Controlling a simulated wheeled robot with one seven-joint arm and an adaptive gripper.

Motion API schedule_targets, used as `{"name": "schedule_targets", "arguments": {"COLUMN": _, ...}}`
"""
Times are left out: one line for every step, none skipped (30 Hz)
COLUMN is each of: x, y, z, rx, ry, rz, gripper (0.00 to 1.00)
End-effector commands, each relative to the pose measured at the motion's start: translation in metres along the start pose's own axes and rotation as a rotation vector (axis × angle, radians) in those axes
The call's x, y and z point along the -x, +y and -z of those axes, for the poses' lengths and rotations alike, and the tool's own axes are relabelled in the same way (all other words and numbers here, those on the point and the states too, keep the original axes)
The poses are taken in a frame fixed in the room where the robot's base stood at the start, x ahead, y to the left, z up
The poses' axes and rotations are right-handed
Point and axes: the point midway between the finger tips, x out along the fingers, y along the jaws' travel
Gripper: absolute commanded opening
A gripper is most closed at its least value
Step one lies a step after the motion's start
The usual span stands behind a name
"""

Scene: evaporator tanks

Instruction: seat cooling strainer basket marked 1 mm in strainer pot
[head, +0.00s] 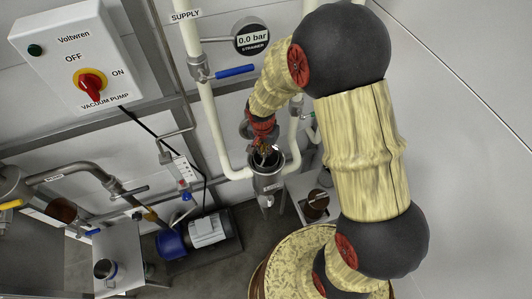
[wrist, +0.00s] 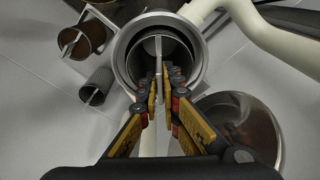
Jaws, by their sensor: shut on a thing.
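The strainer pot (head: 268,183) is a grey upright cylinder, open at the top, between the white pipes. In the wrist view its round rim (wrist: 201,55) surrounds a dark cylindrical basket (wrist: 140,56) with a flat grey bar across its mouth. My gripper (wrist: 163,88) is shut on that bar, and its fingers reach over the pot mouth. My gripper also shows just above the pot in the head view (head: 265,150). The basket looks within the rim; how deep it sits I cannot tell. No 1 mm mark is readable.
Other baskets, one brown (wrist: 82,40) and one grey (wrist: 97,86), stand left of the pot. A round steel vessel (wrist: 238,122) is at right. A gauge (head: 252,36) reads 0.0 bar. A blue-handled valve (head: 235,71) and white pipes stand close to my arm.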

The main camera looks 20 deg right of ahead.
Motion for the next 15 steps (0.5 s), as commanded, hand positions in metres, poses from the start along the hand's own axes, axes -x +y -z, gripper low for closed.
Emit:
{"name": "schedule_targets", "arguments": {"x": -0.009, "y": 0.0, "z": -0.001, "rx": 0.001, "ry": -0.001, "rz": -0.001, "gripper": 0.0}}
{"name": "schedule_targets", "arguments": {"x": -0.013, "y": 0.0, "z": -0.002, "rx": 0.001, "ry": -0.001, "rz": -0.001, "gripper": 0.0}}
{"name": "schedule_targets", "arguments": {"x": -0.016, "y": 0.0, "z": -0.002, "rx": 0.001, "ry": 0.0, "rz": -0.001, "gripper": 0.0}}
{"name": "schedule_targets", "arguments": {"x": -0.018, "y": 0.0, "z": -0.002, "rx": 0.0, "ry": 0.0, "rz": 0.0, "gripper": 0.0}}
{"name": "schedule_targets", "arguments": {"x": -0.018, "y": 0.0, "z": -0.002, "rx": 0.0, "ry": 0.001, "rz": 0.001, "gripper": 0.0}}
{"name": "schedule_targets", "arguments": {"x": -0.018, "y": -0.001, "z": -0.002, "rx": 0.0, "ry": 0.001, "rz": 0.002, "gripper": 0.0}}
{"name": "schedule_targets", "arguments": {"x": -0.017, "y": -0.001, "z": -0.002, "rx": 0.0, "ry": 0.002, "rz": 0.002, "gripper": 0.0}}
{"name": "schedule_targets", "arguments": {"x": -0.017, "y": -0.001, "z": -0.002, "rx": 0.0, "ry": 0.001, "rz": 0.002, "gripper": 0.0}}
{"name": "schedule_targets", "arguments": {"x": -0.017, "y": -0.001, "z": -0.002, "rx": 0.0, "ry": 0.001, "rz": 0.002, "gripper": 0.0}}
{"name": "schedule_targets", "arguments": {"x": -0.017, "y": -0.001, "z": -0.002, "rx": 0.0, "ry": 0.001, "rz": 0.002, "gripper": 0.0}}
{"name": "schedule_targets", "arguments": {"x": -0.017, "y": -0.001, "z": -0.002, "rx": 0.0, "ry": 0.001, "rz": 0.001, "gripper": 0.0}}
{"name": "schedule_targets", "arguments": {"x": -0.018, "y": -0.001, "z": -0.002, "rx": 0.0, "ry": 0.001, "rz": 0.001, "gripper": 0.0}}
{"name": "schedule_targets", "arguments": {"x": -0.019, "y": -0.001, "z": -0.002, "rx": 0.0, "ry": 0.001, "rz": 0.001, "gripper": 0.0}}
{"name": "schedule_targets", "arguments": {"x": -0.02, "y": -0.001, "z": -0.002, "rx": 0.0, "ry": 0.001, "rz": 0.001, "gripper": 0.0}}
{"name": "schedule_targets", "arguments": {"x": -0.022, "y": 0.0, "z": -0.002, "rx": 0.0, "ry": 0.001, "rz": 0.001, "gripper": 0.0}}
